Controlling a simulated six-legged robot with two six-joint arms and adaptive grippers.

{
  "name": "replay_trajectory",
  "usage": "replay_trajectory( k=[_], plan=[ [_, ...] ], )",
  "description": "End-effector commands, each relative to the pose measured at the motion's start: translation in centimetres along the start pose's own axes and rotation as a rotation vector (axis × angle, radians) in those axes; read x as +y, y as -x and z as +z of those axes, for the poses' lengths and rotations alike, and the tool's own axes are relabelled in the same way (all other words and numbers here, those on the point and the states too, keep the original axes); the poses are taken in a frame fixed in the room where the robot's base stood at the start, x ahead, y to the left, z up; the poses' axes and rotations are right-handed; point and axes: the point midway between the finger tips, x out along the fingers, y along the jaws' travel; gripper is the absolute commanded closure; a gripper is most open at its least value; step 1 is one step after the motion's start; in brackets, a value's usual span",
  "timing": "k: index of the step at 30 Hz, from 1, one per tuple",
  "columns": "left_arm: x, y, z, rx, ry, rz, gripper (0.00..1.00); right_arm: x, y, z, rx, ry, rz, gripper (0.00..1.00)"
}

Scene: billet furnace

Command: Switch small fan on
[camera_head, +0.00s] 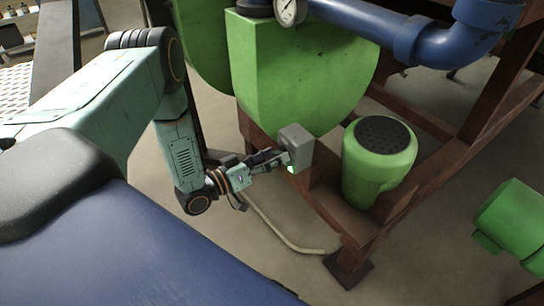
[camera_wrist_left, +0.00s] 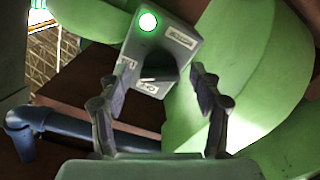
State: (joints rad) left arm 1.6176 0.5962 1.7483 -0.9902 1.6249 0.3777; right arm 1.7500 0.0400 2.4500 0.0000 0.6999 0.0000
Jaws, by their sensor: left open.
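A small grey switch box (camera_head: 297,143) stands on the brown steel frame, with a lit green lamp (camera_head: 291,169) on it. In the left wrist view the box (camera_wrist_left: 187,45) fills the upper middle, with its green lamp (camera_wrist_left: 148,21) glowing, white labels and a dark recess. My left gripper (camera_head: 275,160) is at the box's face; its fingers (camera_wrist_left: 163,70) are apart, with the lower part of the box between them in the picture. I cannot tell whether they touch it. A green fan housing (camera_head: 290,75) is behind the box. My right gripper is not in view.
A green motor (camera_head: 374,166) with a black grille sits on the brown frame (camera_head: 345,235) right of the box. A blue pipe (camera_head: 430,38) and a gauge (camera_head: 288,11) are above. Another green unit (camera_head: 515,220) is at the right. A pale hose (camera_head: 275,232) lies on the floor.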

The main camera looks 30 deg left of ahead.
Motion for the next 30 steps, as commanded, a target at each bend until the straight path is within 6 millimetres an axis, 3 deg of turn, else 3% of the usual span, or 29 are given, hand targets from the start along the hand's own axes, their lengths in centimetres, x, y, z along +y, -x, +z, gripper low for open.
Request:
replay_trajectory(
  k=[15,30],
  plan=[
    [-0.1,6.6,0.0,0.001,0.001,-0.003,0.36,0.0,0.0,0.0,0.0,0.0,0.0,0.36],
    [0.0,7.4,0.0,0.0,0.0,0.0,0.36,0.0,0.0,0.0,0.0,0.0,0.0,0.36]
  ],
)
